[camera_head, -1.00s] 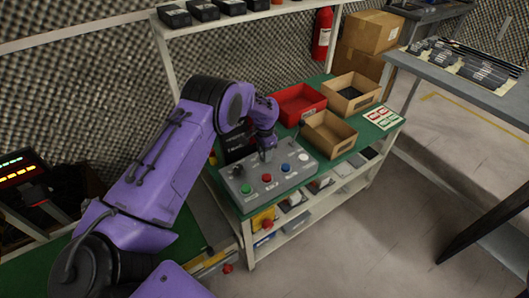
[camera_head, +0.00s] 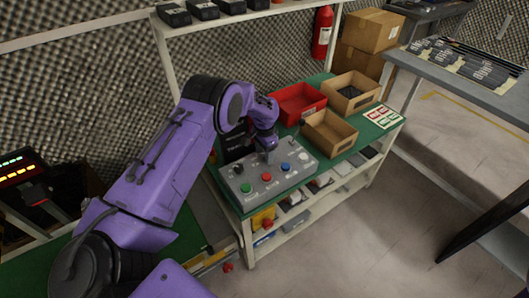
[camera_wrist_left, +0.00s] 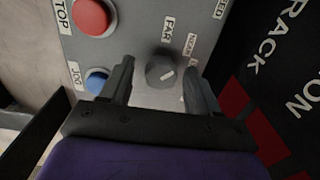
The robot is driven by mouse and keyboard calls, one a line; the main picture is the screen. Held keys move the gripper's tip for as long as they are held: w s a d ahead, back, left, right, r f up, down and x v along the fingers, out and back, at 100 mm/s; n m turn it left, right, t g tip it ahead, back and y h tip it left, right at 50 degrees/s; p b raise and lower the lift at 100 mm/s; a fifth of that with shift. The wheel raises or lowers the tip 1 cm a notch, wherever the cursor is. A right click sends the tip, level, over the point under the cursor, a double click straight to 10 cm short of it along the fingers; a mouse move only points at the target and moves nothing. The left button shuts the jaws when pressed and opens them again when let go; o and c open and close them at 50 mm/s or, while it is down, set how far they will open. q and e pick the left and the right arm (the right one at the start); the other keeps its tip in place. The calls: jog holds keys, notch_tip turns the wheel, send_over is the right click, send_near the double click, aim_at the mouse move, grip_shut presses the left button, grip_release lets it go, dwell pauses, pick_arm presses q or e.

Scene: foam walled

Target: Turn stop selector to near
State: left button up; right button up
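The grey control panel (camera_head: 243,184) lies on the green bench top. In the left wrist view the stop selector (camera_wrist_left: 160,72) is a round dark grey knob with a pale pointer mark. Labels FAR (camera_wrist_left: 168,28) and NEAR (camera_wrist_left: 190,43) sit beside it; a third label is mostly hidden by a finger. My left gripper (camera_wrist_left: 160,82) is open, with one finger on each side of the knob and gaps visible between. In the head view my left gripper (camera_head: 268,152) is over the panel's back edge. My right gripper is not in view.
A red button (camera_wrist_left: 92,16) marked STOP and a blue button (camera_wrist_left: 96,80) marked JOG are left of the knob. A red bin (camera_head: 299,103) and cardboard bins (camera_head: 329,133) stand behind the panel. A black sign (camera_wrist_left: 285,70) stands close on the right.

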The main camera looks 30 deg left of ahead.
pick_arm(q)
notch_tip(320, 180, up, 11)
jog(key=shift+f+b, duration=0.2)
jog(key=shift+b, duration=0.25)
dwell(0.3)
